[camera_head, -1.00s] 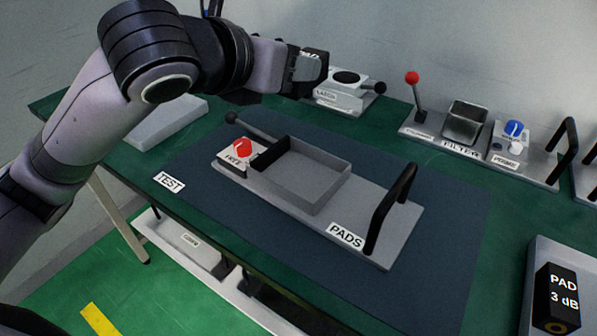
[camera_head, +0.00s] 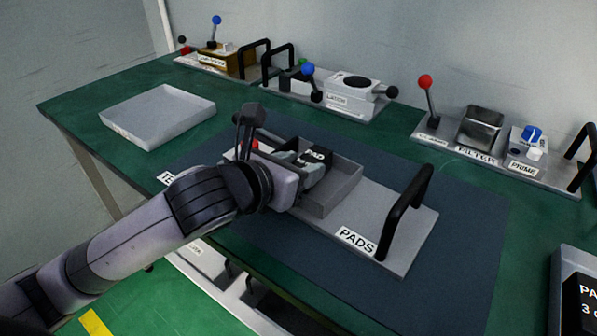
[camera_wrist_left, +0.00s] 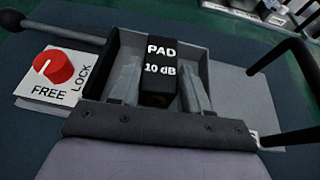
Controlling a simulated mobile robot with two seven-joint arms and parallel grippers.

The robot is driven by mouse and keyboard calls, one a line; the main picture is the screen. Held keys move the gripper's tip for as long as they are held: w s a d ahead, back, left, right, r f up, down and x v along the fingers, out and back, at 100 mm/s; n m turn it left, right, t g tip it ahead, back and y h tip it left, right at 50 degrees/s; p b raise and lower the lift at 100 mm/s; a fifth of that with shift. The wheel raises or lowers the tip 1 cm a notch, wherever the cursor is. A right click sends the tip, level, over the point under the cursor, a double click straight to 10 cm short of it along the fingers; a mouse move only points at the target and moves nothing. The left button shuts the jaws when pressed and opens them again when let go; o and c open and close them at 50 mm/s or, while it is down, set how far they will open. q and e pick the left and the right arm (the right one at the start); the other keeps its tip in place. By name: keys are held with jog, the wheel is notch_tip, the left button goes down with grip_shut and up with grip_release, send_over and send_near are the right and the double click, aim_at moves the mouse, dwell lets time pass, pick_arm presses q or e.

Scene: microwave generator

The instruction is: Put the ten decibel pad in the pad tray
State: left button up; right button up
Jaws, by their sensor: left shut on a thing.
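The ten decibel pad (camera_wrist_left: 161,65) is a black block marked "PAD 10 dB" in the left wrist view. It also shows partly in the head view (camera_head: 317,155). My left gripper (camera_wrist_left: 160,85) is shut on it, with a finger at each side. The pad is over or inside the grey pad tray (camera_head: 345,188), a walled box on the plate marked "PADS". The tray's walls surround the pad in the left wrist view (camera_wrist_left: 203,47). I cannot tell whether the pad touches the tray floor. My right gripper is not in view.
A red knob (camera_wrist_left: 53,66) between "FREE" and "LOCK" and a black lever are left of the tray. A black arched handle (camera_head: 405,212) stands at the plate's right end. A box with the 3 dB pad (camera_head: 582,303) is at lower right. An empty white tray (camera_head: 158,115) is at left.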

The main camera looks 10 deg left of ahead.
pick_arm(q)
jog(key=shift+f, duration=0.25)
jog(key=shift+f, duration=0.15)
jog(key=o, duration=1.1)
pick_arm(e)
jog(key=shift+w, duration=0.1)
